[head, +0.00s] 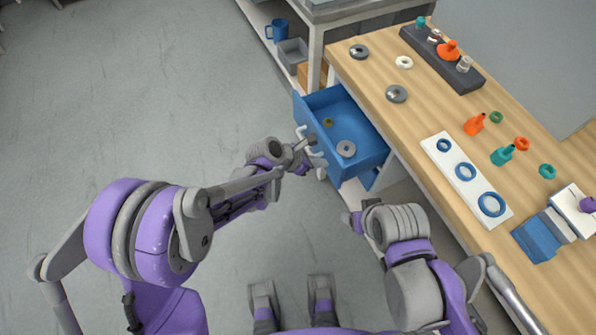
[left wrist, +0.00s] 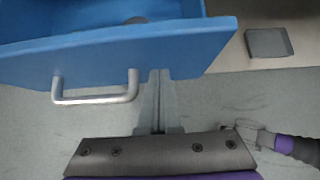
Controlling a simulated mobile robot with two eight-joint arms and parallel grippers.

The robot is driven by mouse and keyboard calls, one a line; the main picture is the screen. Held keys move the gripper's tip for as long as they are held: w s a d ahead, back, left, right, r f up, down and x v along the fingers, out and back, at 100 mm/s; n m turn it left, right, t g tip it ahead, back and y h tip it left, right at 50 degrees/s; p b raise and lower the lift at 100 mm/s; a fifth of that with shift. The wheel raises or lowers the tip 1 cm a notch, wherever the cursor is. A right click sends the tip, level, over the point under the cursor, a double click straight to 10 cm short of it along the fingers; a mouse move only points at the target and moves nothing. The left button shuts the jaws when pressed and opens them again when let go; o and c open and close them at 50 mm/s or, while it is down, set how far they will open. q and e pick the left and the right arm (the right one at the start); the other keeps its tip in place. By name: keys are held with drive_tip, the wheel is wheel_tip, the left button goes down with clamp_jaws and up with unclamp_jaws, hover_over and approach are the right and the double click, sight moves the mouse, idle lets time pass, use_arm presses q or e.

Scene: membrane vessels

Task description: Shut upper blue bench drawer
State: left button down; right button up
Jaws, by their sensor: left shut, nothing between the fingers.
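The upper blue drawer (head: 362,128) stands pulled out from the wooden-topped bench, its front facing left. A grey ring (head: 346,149) and a small olive ring (head: 328,122) lie inside it. My left gripper (head: 312,143) is at the drawer's front, beside its pale handle. In the left wrist view the shut fingers (left wrist: 160,82) point at the blue front (left wrist: 205,45), just right of the grey handle (left wrist: 97,98), with nothing between them. Whether they touch the front I cannot tell. My right arm is folded low beside the bench; its fingers are not clear.
The bench top (head: 400,130) holds rings, bottles, a white strip with blue rings (head: 466,172) and a dark rack (head: 442,58). The floor left of the drawer is clear.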

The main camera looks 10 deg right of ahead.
use_arm(q)
drive_tip(key=w+d, duration=0.1)
drive_tip(key=d, duration=0.3)
drive_tip(key=w+d+b, duration=0.1)
drive_tip(key=w+d, duration=0.1)
drive_tip(key=d, duration=0.3)
drive_tip(key=w+d, duration=0.1)
drive_tip(key=d, duration=0.4)
drive_tip(key=shift+w+d, duration=0.1)
drive_tip(key=shift+w, duration=0.2)
drive_tip(key=shift+w+d+r, duration=0.1)
drive_tip(key=shift+d, duration=0.1)
use_arm(e)
drive_tip(key=shift+s+a+f, duration=0.1)
drive_tip(key=shift+f, duration=0.8)
